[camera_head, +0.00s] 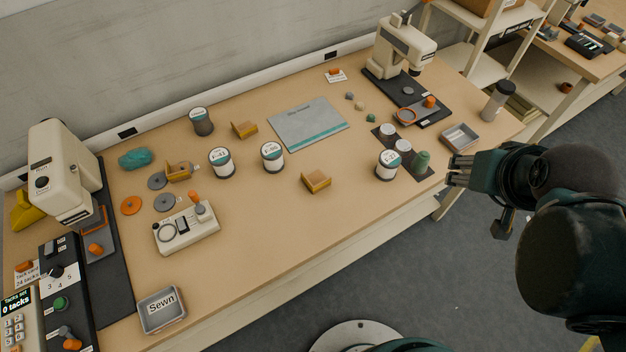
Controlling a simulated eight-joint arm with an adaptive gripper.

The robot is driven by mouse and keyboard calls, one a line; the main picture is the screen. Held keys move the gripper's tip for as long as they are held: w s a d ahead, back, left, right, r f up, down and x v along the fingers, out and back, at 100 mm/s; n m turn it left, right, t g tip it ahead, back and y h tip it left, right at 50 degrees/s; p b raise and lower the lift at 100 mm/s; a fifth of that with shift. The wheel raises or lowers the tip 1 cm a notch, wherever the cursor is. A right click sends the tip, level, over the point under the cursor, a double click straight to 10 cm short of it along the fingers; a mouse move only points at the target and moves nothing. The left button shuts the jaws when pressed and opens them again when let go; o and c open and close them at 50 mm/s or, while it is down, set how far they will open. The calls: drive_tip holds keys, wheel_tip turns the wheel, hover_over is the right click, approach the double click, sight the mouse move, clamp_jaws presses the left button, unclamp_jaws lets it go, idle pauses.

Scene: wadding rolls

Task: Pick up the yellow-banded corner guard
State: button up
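Several small yellow-and-brown angled pieces that look like corner guards lie on the table. One (316,181) is near the front middle, one (244,129) is farther back, and one (179,170) is at the left beside grey discs. Yellow shows on all of them, and I cannot tell which is the yellow-banded one. My gripper (456,170) is at the right, by the table's front right edge, with its fingers towards the left. It is apart from all three pieces. Its fingers are small and dark here, so their opening is unclear.
White-and-teal rolls (272,157) stand around the middle, with more on a dark mat (415,170) near my gripper. A grey tray (459,137) and a dark-lidded cup (497,101) are at the right. A beige device (187,228) is left. Table around the front piece is clear.

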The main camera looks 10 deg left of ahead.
idle(0.4)
drive_tip(key=c, duration=1)
drive_tip(key=shift+a, duration=0.1)
drive_tip(key=n+g+p, duration=0.7)
drive_tip(key=n+p, duration=0.1)
drive_tip(key=n, duration=0.2)
hover_over(306, 178)
drive_tip(key=shift+f, duration=7.4)
